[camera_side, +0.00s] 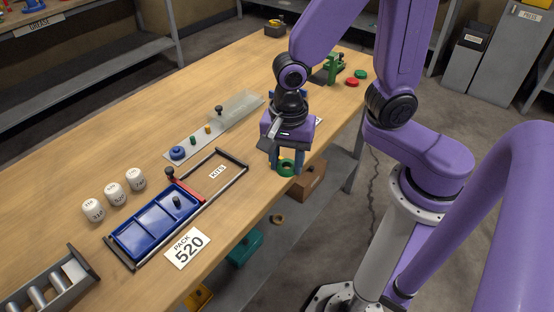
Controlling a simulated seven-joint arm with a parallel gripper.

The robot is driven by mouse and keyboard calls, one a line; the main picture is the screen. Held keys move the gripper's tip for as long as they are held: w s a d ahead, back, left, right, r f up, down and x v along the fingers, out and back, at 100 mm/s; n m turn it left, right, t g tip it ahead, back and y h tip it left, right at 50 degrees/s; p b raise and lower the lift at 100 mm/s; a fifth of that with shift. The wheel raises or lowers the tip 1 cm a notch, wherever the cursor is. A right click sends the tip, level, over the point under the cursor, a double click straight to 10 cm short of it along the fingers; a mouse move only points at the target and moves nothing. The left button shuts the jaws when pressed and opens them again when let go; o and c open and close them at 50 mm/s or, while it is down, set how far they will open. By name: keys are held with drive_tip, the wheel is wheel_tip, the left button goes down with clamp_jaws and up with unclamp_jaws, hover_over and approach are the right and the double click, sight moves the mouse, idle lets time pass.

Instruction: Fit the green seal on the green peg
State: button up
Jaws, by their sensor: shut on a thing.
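My gripper (287,168) points down over the front edge of the table and is shut on the green seal (286,171), a ring held near the fingertips. The green peg (193,140) stands upright on a grey peg board (181,160) to the left of my gripper, with no ring visible on it. On the same board a blue seal (177,153) sits at the near end, and a yellow-orange peg (208,129) stands beyond the green peg. My gripper is well apart from the board.
A clear cover (240,104) and a black knob (219,109) are at the board's far end. A blue tray (130,240) in a dark rail frame and several white labelled cylinders (114,194) stand nearer. Red (352,82) and green rings (361,74) lie at the back right.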

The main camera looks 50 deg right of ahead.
drive_tip(key=shift+s+d+r, duration=0.2)
drive_tip(key=shift+s+r, duration=0.05)
drive_tip(key=shift+s, duration=0.2)
drive_tip(key=shift+s+d+r, duration=0.2)
drive_tip(key=shift+s+r, duration=0.05)
drive_tip(key=shift+s, duration=0.2)
drive_tip(key=w+a+m, duration=0.2)
drive_tip(key=w+a, duration=0.2)
drive_tip(key=w, duration=0.5)
drive_tip(key=m, duration=0.4)
hover_over(192, 137)
drive_tip(key=f, duration=0.5)
drive_tip(key=shift+s+a, duration=0.15)
drive_tip(key=shift+a, duration=0.05)
drive_tip(key=shift+w+d+f, duration=0.15)
drive_tip(key=shift+w+d, duration=0.05)
drive_tip(key=shift+d, duration=0.05)
drive_tip(key=shift+f, duration=2.05)
drive_tip(key=shift+f, duration=1.65)
